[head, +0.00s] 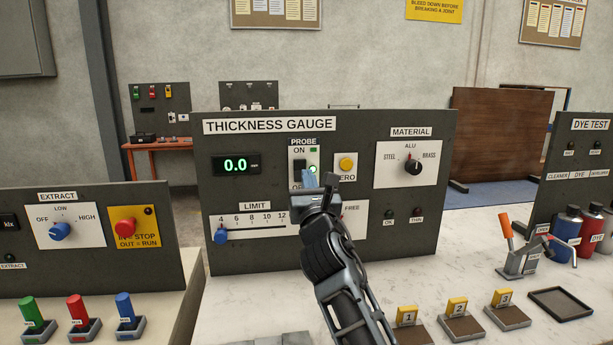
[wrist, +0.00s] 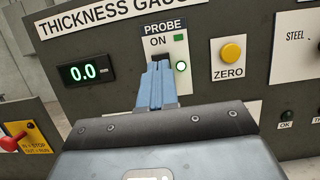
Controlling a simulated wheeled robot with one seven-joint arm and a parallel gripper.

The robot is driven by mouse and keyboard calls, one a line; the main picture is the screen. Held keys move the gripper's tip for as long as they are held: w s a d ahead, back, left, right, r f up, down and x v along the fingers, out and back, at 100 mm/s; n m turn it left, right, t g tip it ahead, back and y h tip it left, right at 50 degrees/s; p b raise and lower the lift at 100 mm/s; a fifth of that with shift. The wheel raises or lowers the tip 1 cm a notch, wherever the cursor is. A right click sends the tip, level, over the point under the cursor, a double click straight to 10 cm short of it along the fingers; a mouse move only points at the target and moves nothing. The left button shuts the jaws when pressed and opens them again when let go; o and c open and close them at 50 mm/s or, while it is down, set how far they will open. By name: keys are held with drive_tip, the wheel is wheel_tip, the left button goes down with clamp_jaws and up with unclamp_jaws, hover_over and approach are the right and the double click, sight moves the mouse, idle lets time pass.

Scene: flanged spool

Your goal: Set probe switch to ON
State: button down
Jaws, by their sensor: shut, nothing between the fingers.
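The probe switch (head: 299,166) is a black switch on a white plate under the labels PROBE and ON, on the dark thickness gauge panel (head: 228,135). In the wrist view, only the upper part of the switch (wrist: 161,57) shows above my fingers. My gripper (head: 308,179) is shut and empty, its blue fingertips in front of the switch's lower part. The fingertips (wrist: 157,68) also cover that part in the wrist view. I cannot tell whether they touch it, nor which way it is set. A round green lamp (wrist: 181,67) glows beside it.
The yellow ZERO button (head: 346,164) is close on the right. The display (head: 235,165) reads 0.0. The LIMIT slider's blue knob (head: 220,236) sits at the scale's left end. The material dial (head: 413,167) is further right.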

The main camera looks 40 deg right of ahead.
drive_tip(key=s+a, duration=0.3)
drive_tip(key=s, duration=0.2)
drive_tip(key=shift+s+a, duration=0.25)
drive_tip(key=shift+a, duration=0.1)
idle(0.3)
drive_tip(key=s+a+f+m+y, duration=0.8)
drive_tip(key=s+a+f+m, duration=0.45)
drive_tip(key=s+f, duration=0.6)
drive_tip(key=s+a+m+g+y, duration=0.1)
drive_tip(key=s+a+m+y, duration=0.1)
drive_tip(key=s+m, duration=0.6)
drive_tip(key=s+a+m+g+y, duration=0.2)
drive_tip(key=s+a+m, duration=0.3)
drive_tip(key=s, duration=1.1)
drive_tip(key=m, duration=0.3)
drive_tip(key=shift+a+f+m, duration=0.15)
drive_tip(key=shift+a+m, duration=0.15)
drive_tip(key=shift+m, duration=0.05)
drive_tip(key=c, duration=1.8)
unclamp_jaws()
drive_tip(key=shift+s, duration=0.1)
drive_tip(key=shift+c, duration=0.2)
